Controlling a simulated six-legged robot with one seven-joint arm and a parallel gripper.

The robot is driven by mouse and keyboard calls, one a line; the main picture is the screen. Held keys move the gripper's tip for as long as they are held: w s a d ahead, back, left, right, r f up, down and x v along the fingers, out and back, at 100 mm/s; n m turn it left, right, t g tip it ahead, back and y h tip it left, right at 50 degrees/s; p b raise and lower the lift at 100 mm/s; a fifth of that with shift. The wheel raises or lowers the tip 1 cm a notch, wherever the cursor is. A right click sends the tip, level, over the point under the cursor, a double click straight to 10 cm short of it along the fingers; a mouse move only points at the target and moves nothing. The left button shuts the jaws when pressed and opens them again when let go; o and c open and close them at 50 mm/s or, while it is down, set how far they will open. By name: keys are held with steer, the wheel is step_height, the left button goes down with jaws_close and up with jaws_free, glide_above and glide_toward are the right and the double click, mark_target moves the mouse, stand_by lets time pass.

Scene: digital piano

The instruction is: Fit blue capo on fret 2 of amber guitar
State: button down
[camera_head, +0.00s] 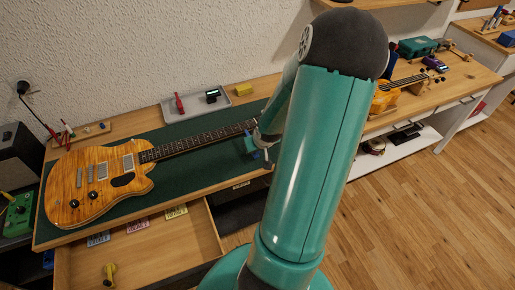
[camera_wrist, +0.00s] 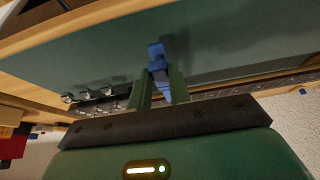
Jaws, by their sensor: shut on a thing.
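The amber guitar (camera_head: 95,180) lies flat on a green mat, its body at the left and its neck running up to the right. Its headstock end is hidden behind my arm in the head view. In the wrist view, tuning pegs (camera_wrist: 88,95) and part of the fretted neck (camera_wrist: 215,95) show beyond my gripper's edge. My gripper (camera_wrist: 161,92) is shut on the blue capo (camera_wrist: 157,58), which sticks out past the fingertips. In the head view the blue capo (camera_head: 249,144) is small, close to the neck's far end. I cannot tell whether it touches the neck.
The workbench has an open drawer (camera_head: 150,262) below its front edge. A grey tray (camera_head: 196,104) with a red tool and a dark device lies behind the neck. Another bench with a second guitar (camera_head: 385,98) stands to the right.

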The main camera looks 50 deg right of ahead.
steer(key=shift+w+d, duration=0.55)
steer(key=shift+w, duration=0.4)
steer(key=shift+w+d, duration=0.6)
steer(key=shift+w, duration=0.35)
steer(key=shift+w+d, duration=0.55)
steer(key=shift+w, duration=0.4)
stand_by(0.8)
steer(key=c, duration=1.2)
jaws_free()
steer(key=shift+r, duration=0.1)
steer(key=shift+v, duration=2.4)
steer(key=shift+a+r, duration=0.1)
steer(key=shift+r, duration=0.05)
